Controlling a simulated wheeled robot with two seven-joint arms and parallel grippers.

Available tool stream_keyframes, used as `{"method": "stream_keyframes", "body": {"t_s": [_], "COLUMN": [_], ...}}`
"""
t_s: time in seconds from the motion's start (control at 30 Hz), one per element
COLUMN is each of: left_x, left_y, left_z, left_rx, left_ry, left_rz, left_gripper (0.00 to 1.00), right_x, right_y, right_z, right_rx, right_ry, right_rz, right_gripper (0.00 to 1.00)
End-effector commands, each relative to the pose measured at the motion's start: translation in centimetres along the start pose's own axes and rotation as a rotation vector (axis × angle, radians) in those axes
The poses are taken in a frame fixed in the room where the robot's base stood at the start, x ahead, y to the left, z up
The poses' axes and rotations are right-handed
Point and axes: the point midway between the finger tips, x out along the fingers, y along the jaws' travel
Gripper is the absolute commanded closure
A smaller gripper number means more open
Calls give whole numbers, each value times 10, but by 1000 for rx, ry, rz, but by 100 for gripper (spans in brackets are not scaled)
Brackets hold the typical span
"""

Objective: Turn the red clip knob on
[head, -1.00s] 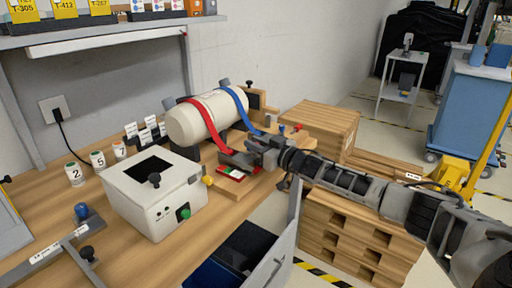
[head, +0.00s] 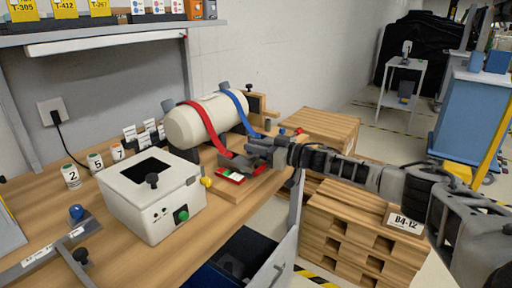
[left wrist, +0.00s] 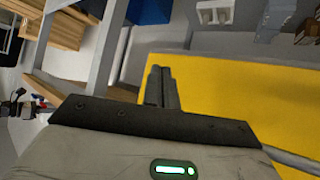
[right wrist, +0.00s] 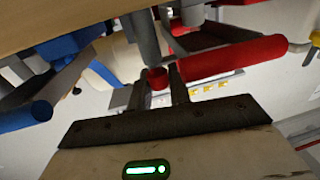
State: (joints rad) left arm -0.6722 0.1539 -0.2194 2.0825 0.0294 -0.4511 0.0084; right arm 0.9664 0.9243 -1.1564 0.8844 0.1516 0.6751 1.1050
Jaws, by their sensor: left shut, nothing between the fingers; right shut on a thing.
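A white cylinder (head: 196,121) lies on a wooden base on the bench, held by a red strap (head: 206,122) and a blue strap (head: 238,108). My right gripper (head: 256,151) is at the red strap's lower end, by the clip. In the right wrist view its fingers (right wrist: 160,88) are closed around a small red knob (right wrist: 157,76); a longer red bar (right wrist: 232,59) lies just right of them. The knob is hidden by the gripper in the head view. My left gripper (left wrist: 161,88) shows only in its wrist view, shut and empty above a yellow surface.
A red-framed label (head: 231,175) lies in front of the clip. A white box (head: 150,205) with a green button stands on the bench to the left. Wooden crates (head: 345,225) are to the right. An open drawer (head: 245,255) is below the bench edge.

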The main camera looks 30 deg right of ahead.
Motion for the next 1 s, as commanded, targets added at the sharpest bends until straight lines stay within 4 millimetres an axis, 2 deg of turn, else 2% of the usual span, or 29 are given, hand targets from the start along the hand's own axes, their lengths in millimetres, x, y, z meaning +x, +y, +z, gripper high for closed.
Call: {"method": "stream_keyframes", "body": {"t_s": [0.07, 0.1, 0.17, 0.43, 0.57, 0.73, 1.0], "left_x": [0, 0, 0, 1, 1, 2, 6], "left_y": [0, 0, 1, 1, 1, 1, 1], "left_z": [0, -1, -1, -3, -3, -2, 2], "left_rx": [-2, -3, -4, -11, -11, -10, -15], "left_ry": [1, 2, 2, 7, 7, 7, 11], "left_rz": [0, 0, 0, -1, -2, -2, 2], "left_gripper": [100, 100, 100, 100, 100, 100, 100], "right_x": [0, 0, 0, 0, -8, -38, -104], "right_y": [1, 1, 1, 0, 1, 1, 1], "right_z": [-1, -1, -1, 0, 0, 2, 3], "right_rx": [0, 0, 0, 0, 0, 0, 0], "right_ry": [2, 2, 2, 1, 0, -2, -5], "right_rz": [3, 3, 3, 2, 3, 4, 3], "right_gripper": [100, 75, 59, 59, 59, 59, 59]}}
